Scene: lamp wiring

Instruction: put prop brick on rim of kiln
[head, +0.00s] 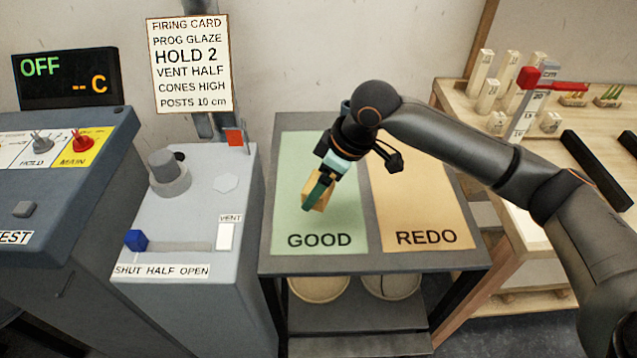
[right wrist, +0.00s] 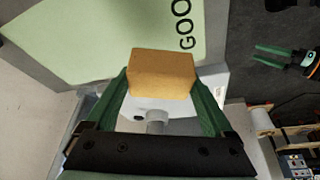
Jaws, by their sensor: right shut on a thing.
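The prop brick (right wrist: 162,74) is a tan-yellow block, held between the green fingers of my right gripper (right wrist: 160,85) in the right wrist view. In the head view my right gripper (head: 318,193) and the brick (head: 316,186) are above the green GOOD panel, in the air as far as I can tell. A grey cabinet (head: 190,240) with a VENT slider and a round knob stands to the left; it may be the kiln, but no open rim shows on it. My left gripper (right wrist: 272,56) shows at the right of the wrist view, fingers apart and empty.
The table (head: 372,262) has a green GOOD panel and a tan REDO panel (head: 415,205). A wooden bench (head: 460,105) with white posts and a red-armed gauge stands right. A control console (head: 60,170) with an OFF display (head: 68,78) stands left.

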